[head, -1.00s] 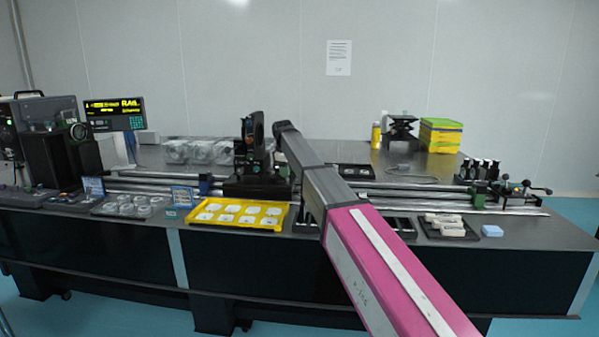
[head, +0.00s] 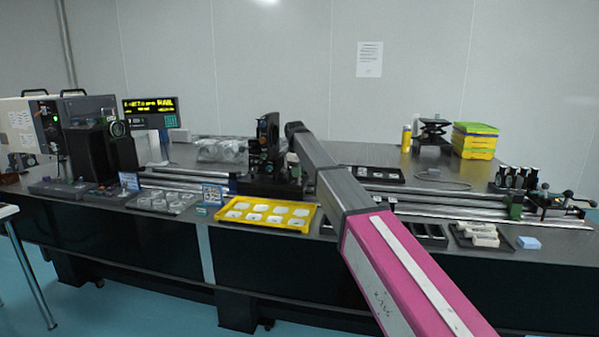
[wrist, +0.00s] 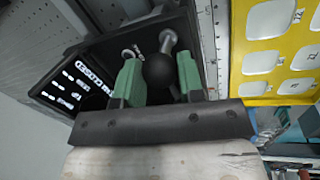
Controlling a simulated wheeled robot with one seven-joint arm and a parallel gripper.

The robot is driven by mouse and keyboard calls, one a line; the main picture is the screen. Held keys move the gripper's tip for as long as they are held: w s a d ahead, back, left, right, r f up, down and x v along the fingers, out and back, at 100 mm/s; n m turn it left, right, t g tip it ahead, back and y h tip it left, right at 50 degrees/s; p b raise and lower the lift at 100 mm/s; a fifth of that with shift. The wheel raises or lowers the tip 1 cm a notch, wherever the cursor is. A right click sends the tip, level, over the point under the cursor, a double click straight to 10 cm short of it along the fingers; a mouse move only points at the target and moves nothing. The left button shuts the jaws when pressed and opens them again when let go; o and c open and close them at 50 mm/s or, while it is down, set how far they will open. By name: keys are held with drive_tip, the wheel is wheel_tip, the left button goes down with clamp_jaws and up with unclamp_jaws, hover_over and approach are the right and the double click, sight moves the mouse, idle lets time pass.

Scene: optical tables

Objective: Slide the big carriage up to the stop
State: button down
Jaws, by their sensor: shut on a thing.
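The big carriage (head: 270,185) is a wide black base on the rail with a dark upright mount on top, behind the yellow tray. In the wrist view, a black plate (wrist: 165,30) with white labels lies beyond my gripper. My gripper (wrist: 158,72) has its two green fingers shut on a round black knob (wrist: 160,72) on a metal stem. In the head view my gripper is hard to make out among the carriage parts. A small blue piece (head: 232,183) on the rail, possibly the stop, stands just left of the carriage; whether they touch is unclear.
The rail (head: 185,174) runs left and right along the table. A clamp with handles (head: 555,202) sits at the right end.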

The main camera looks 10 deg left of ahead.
drive_tip(key=c, duration=0.8)
unclamp_jaws()
drive_tip(key=shift+o, duration=0.2)
wheel_tip(320, 180, up, 11)
drive_tip(key=s, duration=0.2)
drive_tip(key=shift+a+f, duration=0.15)
drive_tip(key=shift+a, duration=0.1)
